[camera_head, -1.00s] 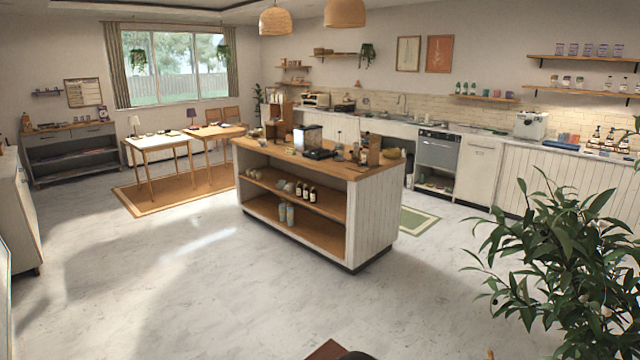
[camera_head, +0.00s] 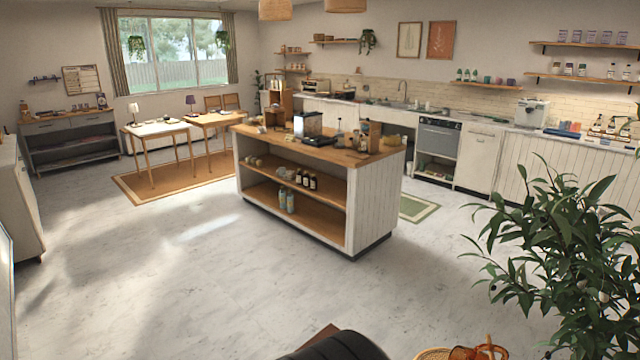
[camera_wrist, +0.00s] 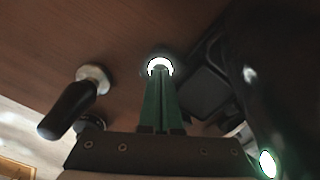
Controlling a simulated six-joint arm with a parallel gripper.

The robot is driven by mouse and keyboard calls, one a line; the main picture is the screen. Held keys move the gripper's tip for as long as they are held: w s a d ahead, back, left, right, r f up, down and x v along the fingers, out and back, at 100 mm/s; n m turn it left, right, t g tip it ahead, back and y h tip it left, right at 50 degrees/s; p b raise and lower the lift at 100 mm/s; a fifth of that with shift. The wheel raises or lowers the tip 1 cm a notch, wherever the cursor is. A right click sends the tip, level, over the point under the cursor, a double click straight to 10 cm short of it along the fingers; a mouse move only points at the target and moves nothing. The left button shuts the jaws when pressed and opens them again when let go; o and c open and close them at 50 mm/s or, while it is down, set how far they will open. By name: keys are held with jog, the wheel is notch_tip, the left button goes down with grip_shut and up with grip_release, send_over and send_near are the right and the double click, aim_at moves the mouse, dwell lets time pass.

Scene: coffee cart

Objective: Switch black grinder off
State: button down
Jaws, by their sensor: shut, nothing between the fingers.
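In the wrist view my gripper (camera_wrist: 161,82) has its green fingers together, with nothing held. Its tips overlap a glowing white ring (camera_wrist: 160,61); I cannot tell whether they touch it. A large dark body (camera_wrist: 285,70), possibly the black grinder, fills the right side, too dark to make out well. A small green-white light (camera_wrist: 268,163) glows at its lower edge. In the head view I cannot pick out the black grinder or my gripper.
In the wrist view a black-handled tool (camera_wrist: 70,108) is left of the fingers, against a brown wooden surface (camera_wrist: 50,45). The head view shows a wooden-topped island (camera_head: 270,134), a leafy plant (camera_head: 560,245) at right and open floor (camera_head: 190,290).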

jog(key=shift+f, duration=0.4)
dwell(0.3)
jog(key=shift+r, duration=2.8)
jog(key=shift+d+r, duration=0.1)
jog(key=shift+r, duration=0.1)
jog(key=s+d+r+m+t+y, duration=0.15)
jog(key=d+r+m+t, duration=0.35)
jog(key=r+m, duration=0.55)
jog(key=s+d+r+m+t+y, duration=0.1)
jog(key=s+d+r+m+t, duration=0.15)
jog(key=d+r+m, duration=0.75)
jog(key=s+a+f+g, duration=0.2)
jog(key=s+f+g, duration=0.5)
jog(key=s, duration=0.3)
jog(key=shift+s+f+g+h, duration=0.2)
jog(key=shift+s+g+h, duration=0.15)
jog(key=shift+s, duration=0.05)
